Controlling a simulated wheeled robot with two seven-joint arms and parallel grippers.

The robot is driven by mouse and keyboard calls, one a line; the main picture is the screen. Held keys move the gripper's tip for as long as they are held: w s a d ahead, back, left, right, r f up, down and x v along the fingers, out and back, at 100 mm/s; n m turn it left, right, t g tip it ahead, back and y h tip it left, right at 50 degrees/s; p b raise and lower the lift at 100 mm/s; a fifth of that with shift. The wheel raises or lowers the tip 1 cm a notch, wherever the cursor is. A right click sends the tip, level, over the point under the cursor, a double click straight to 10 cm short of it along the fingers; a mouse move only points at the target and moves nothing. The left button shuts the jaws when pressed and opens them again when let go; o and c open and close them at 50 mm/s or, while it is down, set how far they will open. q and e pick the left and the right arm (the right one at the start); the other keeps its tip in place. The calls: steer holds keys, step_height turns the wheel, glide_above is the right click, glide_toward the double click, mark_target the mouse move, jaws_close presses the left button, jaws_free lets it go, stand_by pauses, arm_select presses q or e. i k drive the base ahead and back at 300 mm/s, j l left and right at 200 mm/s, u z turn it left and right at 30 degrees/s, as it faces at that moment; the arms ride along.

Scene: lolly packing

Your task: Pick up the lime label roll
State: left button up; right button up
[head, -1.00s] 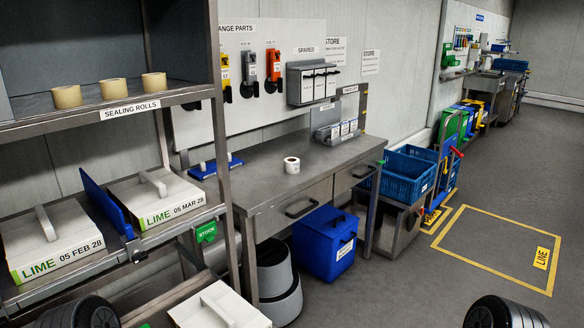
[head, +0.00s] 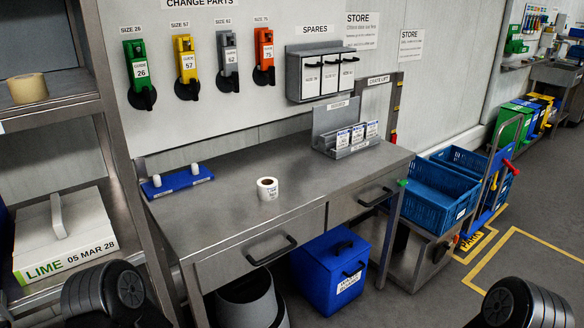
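A small white label roll (head: 267,189) stands on the steel bench (head: 230,215), a little left of its middle; its print is too small to read. A white box marked LIME 05 MAR 28 (head: 62,240) sits on the shelf at the left. Dark rounded parts of my arms show at the bottom left and bottom right. No gripper fingers show, and neither arm touches the roll.
A blue tray with white pegs (head: 178,182) lies at the bench's left end. A card holder (head: 345,138) stands at its back right. The shelf rack post (head: 128,185) rises left of the bench. Blue crates (head: 440,190) stand to the right. The bench around the roll is clear.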

mark_target(268, 187)
steer(key=i+l, duration=0.5)
steer(key=i+l+u, duration=0.15)
steer(key=i+l, duration=0.35)
steer(key=l, duration=0.15)
